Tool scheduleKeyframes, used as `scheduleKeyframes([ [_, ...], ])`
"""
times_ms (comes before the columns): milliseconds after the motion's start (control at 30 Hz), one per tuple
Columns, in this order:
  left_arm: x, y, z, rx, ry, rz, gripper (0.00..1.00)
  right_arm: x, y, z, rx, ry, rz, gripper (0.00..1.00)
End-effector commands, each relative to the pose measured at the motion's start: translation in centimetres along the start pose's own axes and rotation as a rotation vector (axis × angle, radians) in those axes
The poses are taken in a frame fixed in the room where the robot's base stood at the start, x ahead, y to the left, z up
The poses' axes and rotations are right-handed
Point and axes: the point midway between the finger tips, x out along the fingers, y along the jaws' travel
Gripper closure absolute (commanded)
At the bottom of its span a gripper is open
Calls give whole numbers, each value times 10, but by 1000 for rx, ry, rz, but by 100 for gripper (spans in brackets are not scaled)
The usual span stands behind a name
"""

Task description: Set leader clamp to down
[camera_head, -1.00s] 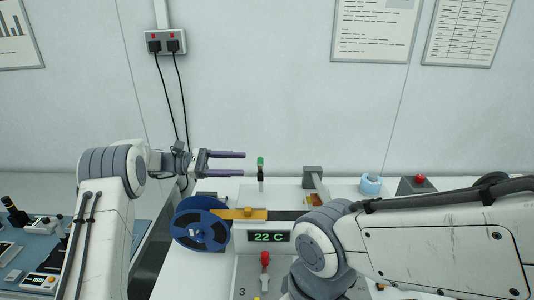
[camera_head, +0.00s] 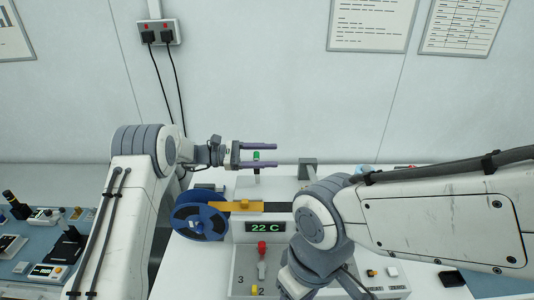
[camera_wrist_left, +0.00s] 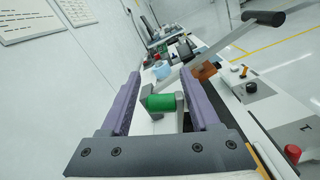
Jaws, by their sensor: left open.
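A lever with a green knob (camera_head: 257,156) stands upright behind the machine with the 22 C display (camera_head: 265,227). I take it for the leader clamp; no label shows. My left gripper (camera_head: 275,154) is open, with its purple fingers on either side of the knob in the head view. In the left wrist view the green knob (camera_wrist_left: 161,102) lies between the open fingers (camera_wrist_left: 160,74); I see no clear contact.
A red-knobbed lever (camera_head: 262,250) stands on the machine's front near numbers 2 and 3. A long grey lever with a black handle (camera_wrist_left: 265,18) rises behind the knob in the wrist view. A blue side table (camera_head: 75,228) holds several devices at left.

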Motion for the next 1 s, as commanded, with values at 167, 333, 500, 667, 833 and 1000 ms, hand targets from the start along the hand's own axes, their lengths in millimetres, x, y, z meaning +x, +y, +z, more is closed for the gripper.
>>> scheduleKeyframes([
  [167,1,0,0,0,0,-1,45,0,0,0,0,0,0,46],
  [333,1,0,0,1,0,0,100,0,0,0,0,0,0,46],
  [500,1,2,0,3,1,3,100,0,0,0,0,0,0,46],
  [667,1,3,1,6,1,5,100,0,0,0,0,0,0,46],
  [833,0,3,1,8,2,6,100,0,0,0,0,0,0,46],
  [1000,0,4,2,10,3,6,100,0,0,0,0,0,0,46],
])
